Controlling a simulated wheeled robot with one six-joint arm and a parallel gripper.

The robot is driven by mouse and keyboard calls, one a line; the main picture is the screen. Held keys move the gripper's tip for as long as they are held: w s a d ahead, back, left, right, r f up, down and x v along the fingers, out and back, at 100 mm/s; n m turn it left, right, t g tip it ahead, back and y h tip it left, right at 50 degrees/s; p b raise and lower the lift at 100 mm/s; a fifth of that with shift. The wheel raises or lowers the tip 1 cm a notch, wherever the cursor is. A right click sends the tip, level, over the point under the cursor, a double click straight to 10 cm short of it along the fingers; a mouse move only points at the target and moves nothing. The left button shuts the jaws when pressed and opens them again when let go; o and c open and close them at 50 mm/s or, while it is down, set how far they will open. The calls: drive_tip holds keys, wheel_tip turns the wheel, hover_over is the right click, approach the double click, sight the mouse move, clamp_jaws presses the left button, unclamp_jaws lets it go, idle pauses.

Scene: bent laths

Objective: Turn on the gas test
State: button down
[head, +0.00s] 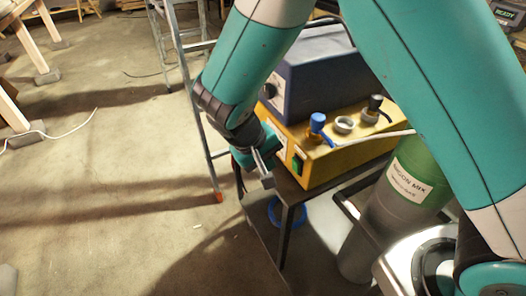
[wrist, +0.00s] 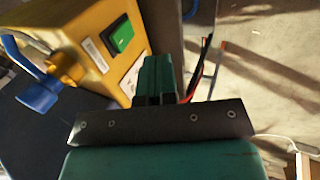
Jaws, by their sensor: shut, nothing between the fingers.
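A yellow box (head: 345,148) stands on a dark bench, with a green rocker switch (head: 297,163) on its front face. The wrist view shows the switch (wrist: 122,37) close up, with white labels beside it on the yellow front (wrist: 95,20). My gripper (head: 265,175) is shut and empty, just left of that front in the head view. In the wrist view the closed fingers (wrist: 157,70) lie just below and right of the switch and look apart from it. I cannot tell whether the switch is on.
A dark blue unit (head: 318,75) sits behind the yellow box. Blue (head: 317,122) and black (head: 375,104) fittings rise from its top. A green-topped gas cylinder (head: 415,160) stands at the right. A stepladder (head: 187,75) stands behind my arm. The floor at left is mostly clear.

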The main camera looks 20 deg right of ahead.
sight(296, 166)
drive_tip(key=w+d+f+p, duration=0.1)
drive_tip(key=d+f, duration=0.2)
drive_tip(key=d, duration=0.2)
drive_tip(key=shift+d, duration=0.35)
drive_tip(key=shift+a, duration=0.1)
